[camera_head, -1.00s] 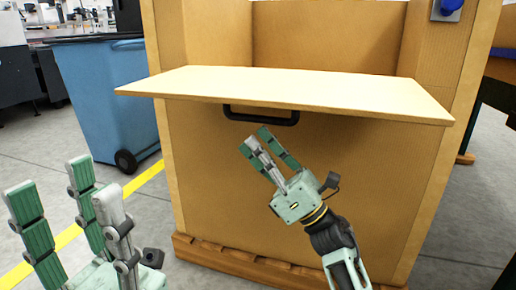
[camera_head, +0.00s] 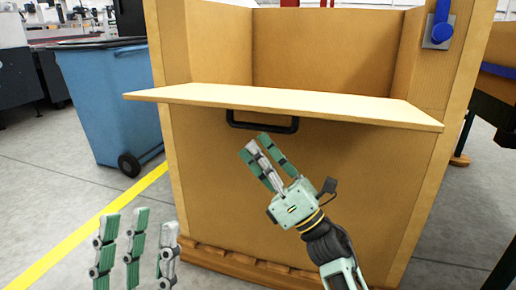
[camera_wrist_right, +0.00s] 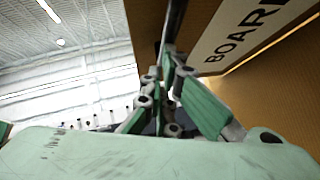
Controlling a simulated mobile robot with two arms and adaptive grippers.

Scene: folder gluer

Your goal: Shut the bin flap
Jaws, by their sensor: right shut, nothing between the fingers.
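The bin (camera_head: 300,205) is a large tan box with an open top front. Its flap (camera_head: 290,100) sticks out toward me, roughly level, so the opening behind it is uncovered. A black bar handle (camera_head: 262,127) hangs below the flap. My right gripper (camera_head: 257,155) is below the flap and handle, in front of the bin's face, shut and empty. No contact with the flap shows. The right wrist view shows its fingers (camera_wrist_right: 170,95) beside tan board with a white "BOARD" label (camera_wrist_right: 245,32). My left gripper (camera_head: 136,245) is open and empty at the lower left, away from the flap.
A blue wheeled bin (camera_head: 110,105) stands left of the tan bin. The tan bin stands on a wooden base (camera_head: 250,265). Grey floor with a yellow line (camera_head: 85,230) is clear at left.

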